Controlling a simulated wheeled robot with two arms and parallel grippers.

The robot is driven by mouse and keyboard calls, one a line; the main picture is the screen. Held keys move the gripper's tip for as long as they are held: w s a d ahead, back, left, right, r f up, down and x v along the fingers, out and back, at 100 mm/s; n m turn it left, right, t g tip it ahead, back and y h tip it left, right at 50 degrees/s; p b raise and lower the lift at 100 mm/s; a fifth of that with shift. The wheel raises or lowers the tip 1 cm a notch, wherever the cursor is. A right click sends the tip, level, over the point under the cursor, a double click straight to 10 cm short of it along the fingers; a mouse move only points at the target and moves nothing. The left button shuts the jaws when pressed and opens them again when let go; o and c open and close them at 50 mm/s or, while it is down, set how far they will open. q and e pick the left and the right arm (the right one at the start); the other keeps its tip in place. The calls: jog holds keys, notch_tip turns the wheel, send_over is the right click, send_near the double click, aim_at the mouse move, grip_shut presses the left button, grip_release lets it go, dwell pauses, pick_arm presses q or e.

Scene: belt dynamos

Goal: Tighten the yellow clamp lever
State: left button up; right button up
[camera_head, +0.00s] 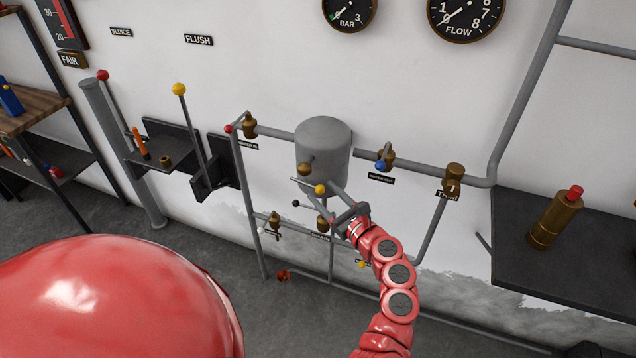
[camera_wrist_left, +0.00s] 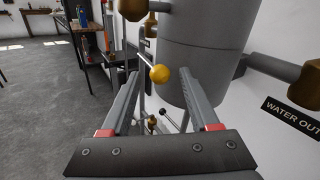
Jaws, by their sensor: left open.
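A lever with a yellow ball knob (camera_head: 320,189) sticks out below the brass fitting on the front of the grey tank. In the left wrist view the yellow knob (camera_wrist_left: 160,73) sits between the fingertips, with a gap on each side. My left gripper (camera_head: 328,196) is open in front of the tank's lower part, its fingers pointing at the knob. In the left wrist view both fingers of the gripper (camera_wrist_left: 159,75) are apart and hold nothing. My right gripper is not in view.
The grey tank (camera_head: 322,145) hangs on wall pipes with brass valves. A black-knobbed lever (camera_head: 295,203) is close beside my gripper. A tall yellow-knobbed lever (camera_head: 179,89) stands at left. A dark bench (camera_head: 520,220) is at right.

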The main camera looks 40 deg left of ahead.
pick_arm(q)
grip_shut()
dwell(0.4)
dwell(1.1)
